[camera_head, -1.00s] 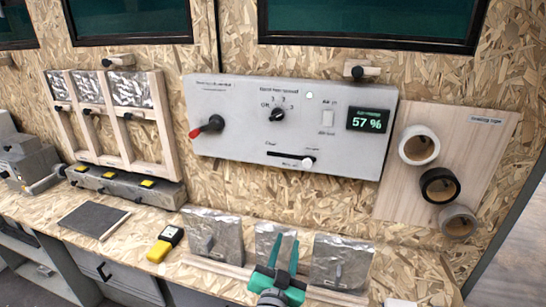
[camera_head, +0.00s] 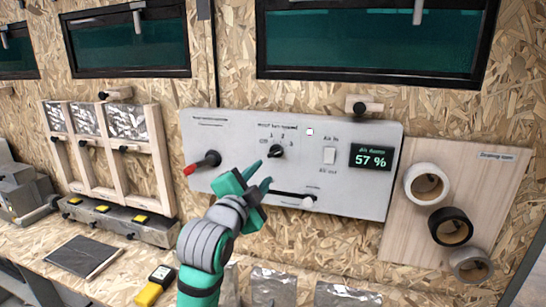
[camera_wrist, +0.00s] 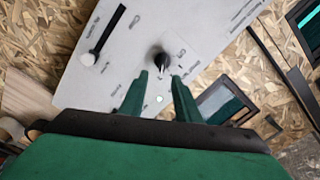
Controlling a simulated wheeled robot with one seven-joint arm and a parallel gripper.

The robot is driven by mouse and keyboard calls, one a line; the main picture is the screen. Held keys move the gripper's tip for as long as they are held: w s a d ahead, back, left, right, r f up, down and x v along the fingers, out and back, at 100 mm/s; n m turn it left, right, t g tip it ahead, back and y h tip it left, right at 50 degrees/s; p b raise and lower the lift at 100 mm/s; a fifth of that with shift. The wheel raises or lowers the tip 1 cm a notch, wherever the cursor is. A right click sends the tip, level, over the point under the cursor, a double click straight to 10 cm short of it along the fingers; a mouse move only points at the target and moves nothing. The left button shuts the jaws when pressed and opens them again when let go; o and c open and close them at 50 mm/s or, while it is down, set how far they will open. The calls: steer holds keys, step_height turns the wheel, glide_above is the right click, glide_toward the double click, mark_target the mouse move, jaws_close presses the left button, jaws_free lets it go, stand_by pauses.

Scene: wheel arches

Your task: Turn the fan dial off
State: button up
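The fan dial (camera_head: 277,151) is a black knob on the grey control panel (camera_head: 230,140), with an Off mark and numbers around it. Its exact setting is too small to tell. My gripper (camera_head: 261,174) is in front of the panel, its fingertips just below and left of the dial in the head view. In the wrist view, the dial (camera_wrist: 161,62) shows beyond and between the two green fingertips (camera_wrist: 156,85). The fingers are apart with nothing between them, and they appear short of the dial.
Tape rolls (camera_head: 450,226) hang at the right. Silver packets (camera_head: 273,287) stand below on the bench.

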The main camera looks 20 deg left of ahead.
mark_target(273, 155)
steer(key=w, duration=1)
steer(key=shift+w+r, duration=0.3)
steer(key=shift+w, duration=0.05)
jaws_close()
